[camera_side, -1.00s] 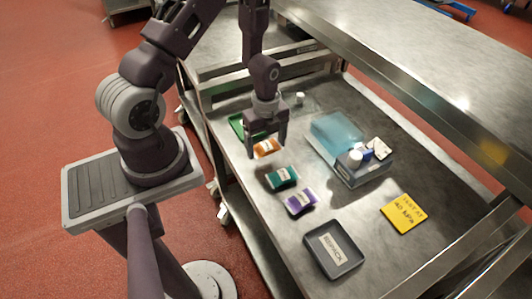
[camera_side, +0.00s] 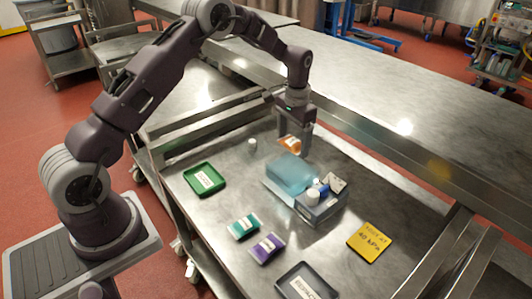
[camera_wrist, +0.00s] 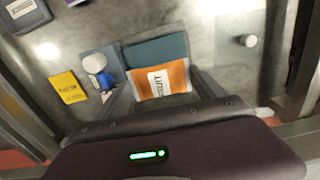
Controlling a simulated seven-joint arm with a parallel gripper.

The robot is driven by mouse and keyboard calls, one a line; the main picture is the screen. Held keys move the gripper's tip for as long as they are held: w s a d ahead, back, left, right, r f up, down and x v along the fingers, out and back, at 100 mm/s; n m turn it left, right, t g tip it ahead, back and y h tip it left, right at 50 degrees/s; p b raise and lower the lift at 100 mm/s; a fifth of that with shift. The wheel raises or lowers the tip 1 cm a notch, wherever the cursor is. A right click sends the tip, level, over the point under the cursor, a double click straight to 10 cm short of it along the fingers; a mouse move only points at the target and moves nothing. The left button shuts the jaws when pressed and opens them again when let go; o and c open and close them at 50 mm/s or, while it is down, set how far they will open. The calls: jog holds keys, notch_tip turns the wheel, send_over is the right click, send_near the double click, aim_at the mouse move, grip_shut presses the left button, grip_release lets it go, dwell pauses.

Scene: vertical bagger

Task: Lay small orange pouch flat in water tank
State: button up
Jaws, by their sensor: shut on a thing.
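My gripper (camera_side: 295,143) is shut on the small orange pouch (camera_side: 288,144). In the side view it holds the pouch up at the back edge of the water tank (camera_side: 291,168), a pale blue translucent box. The gap between pouch and tank is hard to judge there. In the wrist view the orange pouch (camera_wrist: 176,75), with a white label, lies between my fingers. It overlaps the near part of the blue-green tank (camera_wrist: 153,48), so that part is hidden. The pouch looks tilted in the side view.
A grey bin (camera_side: 322,210) with white and blue items adjoins the tank. A green tray (camera_side: 205,180), a green pouch (camera_side: 243,226), a purple pouch (camera_side: 267,248), a dark tray (camera_side: 306,284), a yellow sign (camera_side: 369,241) and a small white cylinder (camera_side: 252,144) are on the steel table.

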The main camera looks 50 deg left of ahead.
aim_at(291, 179)
jog(key=shift+w+d, duration=0.15)
jog(key=shift+w, duration=0.05)
jog(key=shift+f, duration=0.35)
notch_tip(291, 179, down, 11)
jog(key=shift+r, duration=0.1)
jog(key=shift+f, duration=0.25)
dwell(0.6)
jog(key=shift+f, duration=0.2)
jog(key=o, duration=1.5)
jog(key=shift+c, duration=0.2)
jog(key=shift+r, duration=5.55)
